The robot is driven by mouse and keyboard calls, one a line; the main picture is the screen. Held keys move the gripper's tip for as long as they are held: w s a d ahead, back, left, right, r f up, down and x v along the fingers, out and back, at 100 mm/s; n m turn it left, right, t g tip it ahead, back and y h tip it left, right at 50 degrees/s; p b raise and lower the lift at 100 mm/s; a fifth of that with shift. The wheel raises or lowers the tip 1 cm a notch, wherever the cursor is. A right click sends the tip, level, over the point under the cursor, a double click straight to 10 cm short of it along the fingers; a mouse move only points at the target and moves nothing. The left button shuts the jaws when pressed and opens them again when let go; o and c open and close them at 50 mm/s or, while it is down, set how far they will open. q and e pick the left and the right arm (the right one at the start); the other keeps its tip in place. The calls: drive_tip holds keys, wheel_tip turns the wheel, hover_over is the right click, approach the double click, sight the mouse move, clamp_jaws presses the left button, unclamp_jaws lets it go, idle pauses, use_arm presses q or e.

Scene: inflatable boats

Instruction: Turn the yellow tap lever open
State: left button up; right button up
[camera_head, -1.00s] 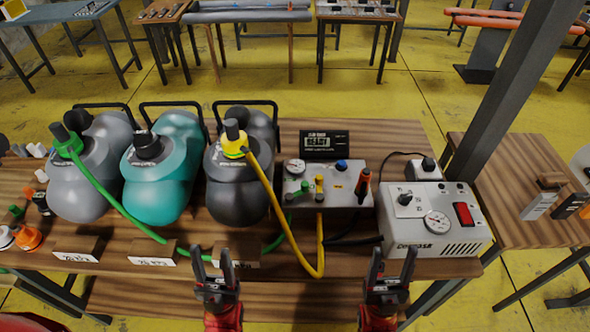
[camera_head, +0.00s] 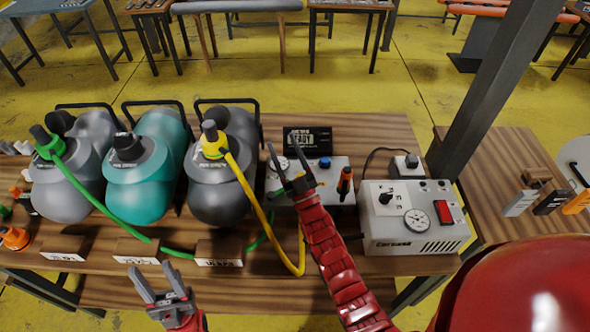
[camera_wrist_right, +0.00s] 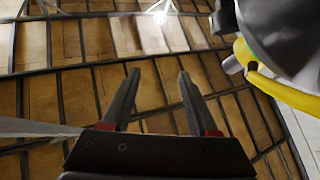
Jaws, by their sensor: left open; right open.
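The yellow tap lever is on the grey tap box (camera_head: 335,170), where it stood in the earlier head view. Now my right gripper (camera_head: 285,156) and arm cover that part of the box, so I cannot see the lever. The right gripper is open over the left part of the box; I cannot tell whether it touches anything. The right wrist view shows its two fingers (camera_wrist_right: 158,85) apart with nothing between them. My left gripper (camera_head: 150,270) is open and empty at the table's front edge, below the name blocks.
A dark grey tank (camera_head: 220,195) with a yellow hose (camera_head: 245,190) stands left of the box. A teal tank (camera_head: 145,185) and a grey tank (camera_head: 65,185) stand further left. A white pump unit (camera_head: 390,230) is at the right. A black sign (camera_head: 305,140) stands behind the box.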

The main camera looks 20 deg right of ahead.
drive_tip(key=w+d+f+m+g+h+p, duration=0.2)
drive_tip(key=w+d+g+h, duration=0.3)
drive_tip(key=w, duration=0.5)
drive_tip(key=w+d+f+m+g+h+p, duration=0.1)
drive_tip(key=w+d+f+g+h+p, duration=0.15)
drive_tip(key=w+g, duration=0.6)
drive_tip(key=s+a+r+m+g+y+p, duration=0.1)
drive_tip(key=s+r+m+g+p, duration=0.15)
drive_tip(key=s+g, duration=0.45)
drive_tip(key=s+a+r+m+g+y+p, duration=0.1)
drive_tip(key=s+r+g+p, duration=0.2)
drive_tip(key=s, duration=0.6)
drive_tip(key=g+b, duration=0.1)
drive_tip(key=b, duration=0.4)
hover_over(301, 174)
drive_tip(key=shift+n, duration=0.25)
wheel_tip(301, 174, down, 9)
drive_tip(key=shift+s+r, duration=0.1)
drive_tip(key=shift+r, duration=0.05)
wheel_tip(301, 174, down, 6)
drive_tip(key=p, duration=0.3)
drive_tip(key=shift+r, duration=0.25)
drive_tip(key=shift+f, duration=1.15)
